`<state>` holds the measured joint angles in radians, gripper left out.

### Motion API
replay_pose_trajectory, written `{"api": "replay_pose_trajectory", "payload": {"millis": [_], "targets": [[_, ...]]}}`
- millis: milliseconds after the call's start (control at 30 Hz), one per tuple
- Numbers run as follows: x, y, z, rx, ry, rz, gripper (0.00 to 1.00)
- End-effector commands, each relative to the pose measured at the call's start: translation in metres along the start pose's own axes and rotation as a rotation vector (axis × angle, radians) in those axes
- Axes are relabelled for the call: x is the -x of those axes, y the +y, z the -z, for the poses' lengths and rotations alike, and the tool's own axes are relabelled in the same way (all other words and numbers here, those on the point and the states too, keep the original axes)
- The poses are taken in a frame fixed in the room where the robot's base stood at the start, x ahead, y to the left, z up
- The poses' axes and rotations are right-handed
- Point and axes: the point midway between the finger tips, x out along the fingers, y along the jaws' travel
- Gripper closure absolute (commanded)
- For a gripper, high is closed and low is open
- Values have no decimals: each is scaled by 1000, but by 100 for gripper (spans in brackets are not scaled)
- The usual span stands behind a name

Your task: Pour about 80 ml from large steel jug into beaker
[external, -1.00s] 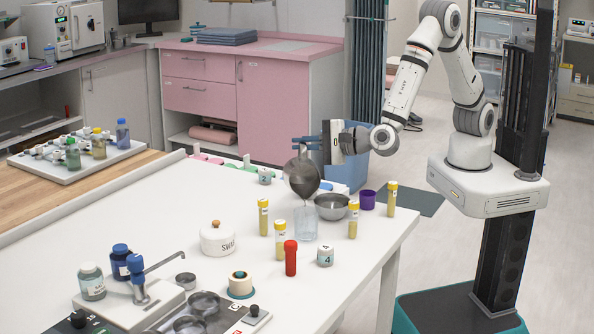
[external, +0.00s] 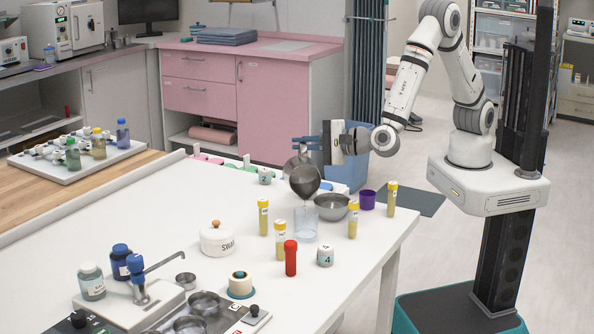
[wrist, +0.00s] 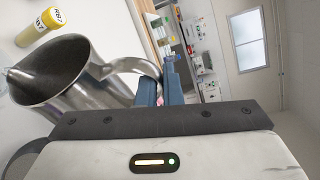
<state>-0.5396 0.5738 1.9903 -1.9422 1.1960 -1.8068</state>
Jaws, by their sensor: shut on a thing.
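The large steel jug (external: 305,182) hangs steeply tilted above the clear glass beaker (external: 305,226), which stands upright on the white table. My gripper (external: 307,143) is shut on the jug's handle, its blue fingers above and behind the jug's body. In the wrist view the jug (wrist: 88,92) is at the left, and its handle runs between my blue fingers (wrist: 160,82). The jug's lip is over the beaker's opening and apart from it. I cannot clearly make out a stream or the level in the beaker.
A steel bowl (external: 331,207) stands close behind the beaker at the right, with a purple cup (external: 367,199) beyond. The table's left middle is clear.

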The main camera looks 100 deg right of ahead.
Motion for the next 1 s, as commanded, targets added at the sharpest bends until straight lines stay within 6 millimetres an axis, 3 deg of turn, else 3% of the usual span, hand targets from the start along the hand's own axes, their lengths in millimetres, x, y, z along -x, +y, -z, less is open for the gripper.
{"api": "replay_pose_trajectory", "payload": {"millis": [1000], "targets": [[4,-2,-10,48,-1,22,100]]}}
